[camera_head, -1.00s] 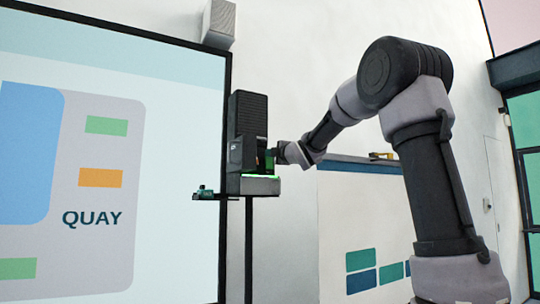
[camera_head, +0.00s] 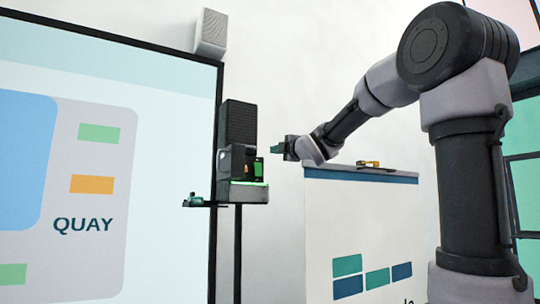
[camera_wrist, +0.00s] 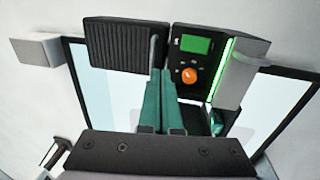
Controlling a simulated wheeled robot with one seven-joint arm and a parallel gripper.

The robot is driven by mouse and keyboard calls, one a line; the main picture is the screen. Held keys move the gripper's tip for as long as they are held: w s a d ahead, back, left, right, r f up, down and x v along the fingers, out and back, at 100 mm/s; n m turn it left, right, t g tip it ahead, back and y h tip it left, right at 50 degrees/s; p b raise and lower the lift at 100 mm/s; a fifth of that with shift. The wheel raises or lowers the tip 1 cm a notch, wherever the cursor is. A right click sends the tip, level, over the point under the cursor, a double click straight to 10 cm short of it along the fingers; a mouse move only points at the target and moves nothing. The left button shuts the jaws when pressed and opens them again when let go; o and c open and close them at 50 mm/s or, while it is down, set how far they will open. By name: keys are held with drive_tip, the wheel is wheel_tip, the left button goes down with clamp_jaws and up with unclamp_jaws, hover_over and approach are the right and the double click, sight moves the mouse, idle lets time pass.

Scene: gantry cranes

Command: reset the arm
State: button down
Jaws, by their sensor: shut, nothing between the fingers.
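My gripper (camera_head: 277,148) is shut and empty, with its green fingers together. In the head view it points left toward a black device (camera_head: 240,160) on a stand, with a small gap between them. My arm reaches in from the right. In the wrist view the fingers (camera_wrist: 161,100) are side by side in front of the device. The device shows a green screen (camera_wrist: 196,45), an orange knob (camera_wrist: 189,75) and a lit green strip (camera_wrist: 222,68).
A large screen marked QUAY (camera_head: 85,225) fills the left. A grey box (camera_head: 212,33) sits above the screen's corner. A small green item (camera_head: 200,197) rests on a ledge beside the device.

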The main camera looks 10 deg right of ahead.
drive_tip(key=shift+s+d, duration=0.1)
drive_tip(key=shift+s, duration=0.3)
drive_tip(key=s+d+f+m+g+h, duration=0.4)
drive_tip(key=s+d+f+m+h, duration=0.3)
drive_tip(key=s+f+m, duration=0.55)
drive_tip(key=s+a+f+m+g+y, duration=0.3)
drive_tip(key=s+f+m+g, duration=0.4)
drive_tip(key=s+f+m, duration=0.6)
drive_tip(key=s+f, duration=0.4)
drive_tip(key=s, duration=0.1)
drive_tip(key=shift+s+f+g, duration=0.25)
drive_tip(key=shift+f+g, duration=0.05)
drive_tip(key=shift+g, duration=0.1)
drive_tip(key=shift+d, duration=0.1)
